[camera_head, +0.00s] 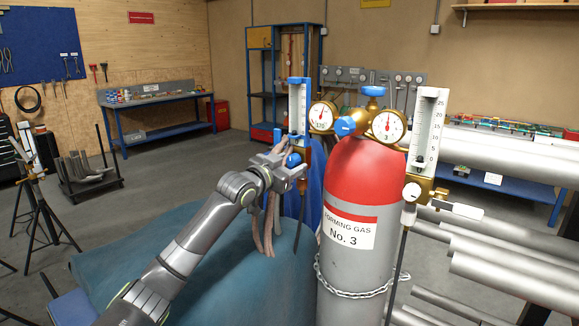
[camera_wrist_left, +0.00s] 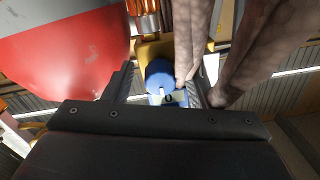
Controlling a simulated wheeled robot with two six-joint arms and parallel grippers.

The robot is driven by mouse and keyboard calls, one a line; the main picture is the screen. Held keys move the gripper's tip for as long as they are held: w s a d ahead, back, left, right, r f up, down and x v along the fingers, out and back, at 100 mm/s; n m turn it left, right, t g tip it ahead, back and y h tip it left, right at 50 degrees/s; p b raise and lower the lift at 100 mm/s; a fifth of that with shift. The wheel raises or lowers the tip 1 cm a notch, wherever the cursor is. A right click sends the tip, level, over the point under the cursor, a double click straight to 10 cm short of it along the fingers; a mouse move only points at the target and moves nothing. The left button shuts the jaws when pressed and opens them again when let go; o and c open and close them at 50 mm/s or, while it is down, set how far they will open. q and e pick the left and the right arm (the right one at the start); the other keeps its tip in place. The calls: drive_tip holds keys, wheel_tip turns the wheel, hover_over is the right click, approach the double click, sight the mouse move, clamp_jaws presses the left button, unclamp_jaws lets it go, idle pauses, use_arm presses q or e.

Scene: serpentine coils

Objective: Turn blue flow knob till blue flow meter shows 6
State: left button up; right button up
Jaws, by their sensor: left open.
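The blue flow meter (camera_head: 298,105) is an upright scale tube with a blue top, left of the red-topped gas cylinder (camera_head: 350,220). Its reading is too small to make out. The blue flow knob (camera_head: 293,160) sits at its foot; in the left wrist view the round blue knob (camera_wrist_left: 158,73) with a pale pointer lies between my finger tips. My left gripper (camera_head: 290,168) is open around the knob, with a finger on either side; I cannot tell whether they touch it. It also shows in the left wrist view (camera_wrist_left: 160,88). My right gripper is not in view.
Brownish limp strips (camera_head: 269,225) hang beside my left gripper and come close to the knob in the wrist view (camera_wrist_left: 255,55). A white flow meter (camera_head: 428,125) stands on the right. Two dial gauges (camera_head: 322,117) and a blue regulator knob (camera_head: 345,126) sit between the meters.

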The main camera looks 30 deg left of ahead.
use_arm(q)
drive_tip(key=c, duration=1)
drive_tip(key=shift+o, duration=0.2)
drive_tip(key=m+b, duration=0.1)
drive_tip(key=m, duration=0.4)
drive_tip(key=shift+a+m, duration=0.15)
drive_tip(key=shift+m, duration=0.15)
drive_tip(key=shift+m+b, duration=0.35)
drive_tip(key=shift+m, duration=1.55)
